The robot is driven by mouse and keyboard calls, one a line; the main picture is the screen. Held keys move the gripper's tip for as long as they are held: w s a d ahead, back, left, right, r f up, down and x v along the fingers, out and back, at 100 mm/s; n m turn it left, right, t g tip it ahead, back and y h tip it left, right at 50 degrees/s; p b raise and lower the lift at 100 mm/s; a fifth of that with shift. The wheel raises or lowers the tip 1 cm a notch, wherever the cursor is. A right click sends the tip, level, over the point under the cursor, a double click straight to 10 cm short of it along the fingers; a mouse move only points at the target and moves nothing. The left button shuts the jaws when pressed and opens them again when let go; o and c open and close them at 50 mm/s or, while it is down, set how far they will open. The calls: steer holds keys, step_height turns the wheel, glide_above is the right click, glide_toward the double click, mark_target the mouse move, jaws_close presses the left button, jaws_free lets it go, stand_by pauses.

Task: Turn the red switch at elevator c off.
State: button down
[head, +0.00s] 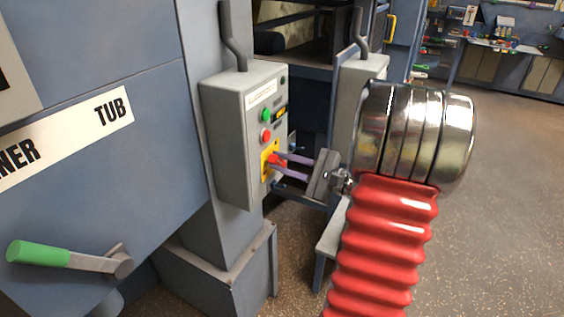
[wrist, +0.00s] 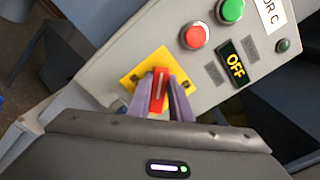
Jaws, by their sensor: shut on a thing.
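The red switch (wrist: 158,92) sits on a yellow plate (wrist: 135,78) on a grey control box (head: 234,150). In the wrist view the box label ends in "OR C". My gripper (wrist: 160,98) has its two purple fingers on either side of the red handle, shut on it. In the head view the gripper (head: 284,160) reaches the switch (head: 273,161) from the right, and the fingers partly cover it. A small display (wrist: 236,66) on the box reads "OFF" in yellow.
Above the switch are a red button (wrist: 194,36) and a green button (wrist: 231,10). A blue machine with a green-handled lever (head: 40,254) stands at the left. Another grey box (head: 352,85) stands behind my gripper. Open floor (head: 500,190) lies to the right.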

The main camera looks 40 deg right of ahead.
steer(key=n, duration=0.3)
steer(key=f+n, duration=0.1)
steer(key=n, duration=0.2)
steer(key=a+n, duration=0.1)
steer(key=n, duration=0.2)
steer(key=shift+s+f, duration=0.15)
steer(key=shift+f, duration=0.2)
steer(key=c, duration=1.6)
jaws_free()
steer(key=shift+d, duration=0.1)
steer(key=shift+r, duration=0.1)
steer(key=shift+s+d, duration=0.1)
steer(key=v, duration=1.3)
steer(key=shift+s, duration=0.3)
